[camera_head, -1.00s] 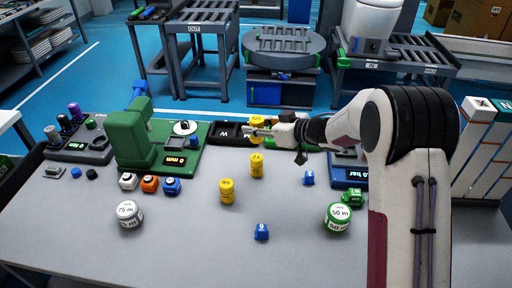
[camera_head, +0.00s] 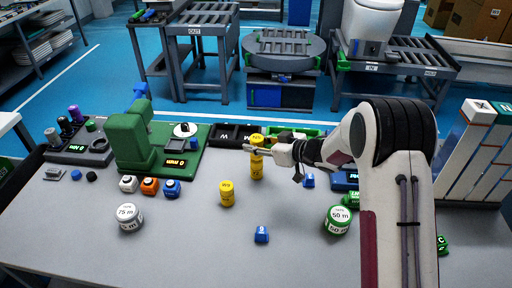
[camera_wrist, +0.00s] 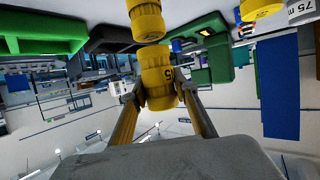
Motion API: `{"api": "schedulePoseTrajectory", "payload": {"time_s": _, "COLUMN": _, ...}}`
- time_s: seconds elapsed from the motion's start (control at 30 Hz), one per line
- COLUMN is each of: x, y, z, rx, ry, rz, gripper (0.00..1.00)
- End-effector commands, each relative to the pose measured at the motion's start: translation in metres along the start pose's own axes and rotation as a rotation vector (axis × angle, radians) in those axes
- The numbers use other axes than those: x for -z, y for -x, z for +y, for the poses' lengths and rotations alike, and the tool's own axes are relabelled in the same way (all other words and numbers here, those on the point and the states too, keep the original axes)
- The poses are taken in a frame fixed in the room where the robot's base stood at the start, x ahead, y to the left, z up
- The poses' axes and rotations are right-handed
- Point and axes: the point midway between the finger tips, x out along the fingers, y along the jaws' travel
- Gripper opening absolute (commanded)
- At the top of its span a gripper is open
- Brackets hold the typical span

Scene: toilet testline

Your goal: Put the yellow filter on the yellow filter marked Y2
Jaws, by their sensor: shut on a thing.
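My gripper (camera_head: 252,149) is shut on a yellow filter (camera_head: 257,140), a small upright cylinder. The held filter also shows between the fingers in the wrist view (camera_wrist: 158,75). A second yellow filter (camera_head: 257,170) stands on the table directly under the held one in the head view, and it shows close to it in the wrist view (camera_wrist: 147,20). I cannot tell whether the two touch. A third yellow filter (camera_head: 227,194) stands apart, nearer and to the left. The small labels are too blurred to read surely, so I cannot tell which is Y2.
A blue block (camera_head: 261,234) and a green-white 50 m weight (camera_head: 338,219) stand nearer the front. A white 75 m weight (camera_head: 129,216) is at left. A green machine (camera_head: 130,135) and a black tray (camera_head: 232,134) stand behind. Another blue block (camera_head: 308,180) stands right of the stacked filters.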

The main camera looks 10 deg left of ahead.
Motion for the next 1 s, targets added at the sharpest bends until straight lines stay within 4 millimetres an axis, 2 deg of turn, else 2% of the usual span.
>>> {"api": "schedulePoseTrajectory", "payload": {"time_s": 0.13, "x": -0.0102, "y": -0.0043, "z": 0.0000, "rx": 0.000, "ry": 0.000, "rz": 0.000, "gripper": 0.06}}
{"api": "schedulePoseTrajectory", "payload": {"time_s": 0.63, "x": -0.0142, "y": -0.0061, "z": 0.0000, "rx": 0.000, "ry": 0.001, "rz": 0.001, "gripper": 0.06}}
{"api": "schedulePoseTrajectory", "payload": {"time_s": 0.67, "x": -0.0141, "y": -0.0059, "z": 0.0000, "rx": 0.000, "ry": 0.001, "rz": 0.001, "gripper": 0.36}}
{"api": "schedulePoseTrajectory", "payload": {"time_s": 0.7, "x": -0.0140, "y": -0.0059, "z": 0.0000, "rx": 0.000, "ry": 0.001, "rz": 0.001, "gripper": 0.45}}
{"api": "schedulePoseTrajectory", "payload": {"time_s": 1.0, "x": -0.0139, "y": -0.0058, "z": 0.0000, "rx": 0.000, "ry": 0.001, "rz": 0.001, "gripper": 0.45}}
